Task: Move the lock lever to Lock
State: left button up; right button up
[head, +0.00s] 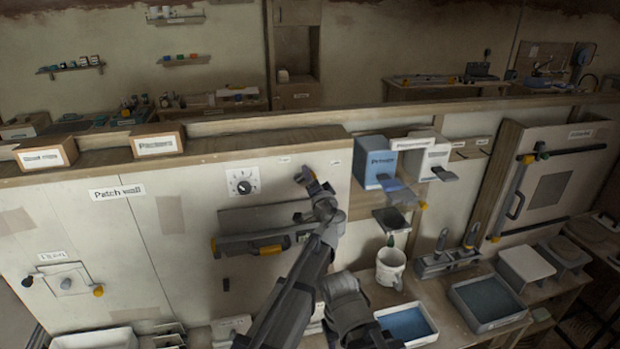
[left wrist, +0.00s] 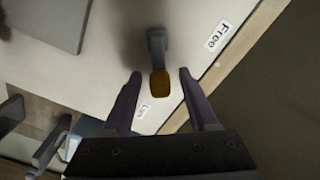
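The lock lever (left wrist: 157,55) shows in the left wrist view as a grey arm with an orange-brown tip, on the pale wall panel. Its tip lies between the two spread fingers of my left gripper (left wrist: 155,88), with visible gaps on both sides. A "Free" label (left wrist: 219,35) sits to the right of the lever. A smaller label (left wrist: 143,112), too blurred to read surely, sits below the tip. In the head view my left gripper (head: 306,177) is at the panel's upper right, between two small labels, and hides the lever.
A grey shelf with a yellow-ended tool (head: 255,243) is on the panel left of my left arm. Trays (head: 407,325) are lower right.

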pick_arm(q)
jog(key=c, duration=0.5)
grip_shut()
jog(key=shift+f, duration=0.1)
jog(key=shift+w+d+f+m+b, duration=0.15)
jog(key=shift+f+m+b, duration=0.2)
jog(key=shift+m, duration=0.55)
jog(key=shift+d+f+m, duration=0.1)
jog(key=shift+f+m, duration=0.15)
jog(key=shift+m, duration=0.85)
jog(key=o, duration=0.5)
grip_release()
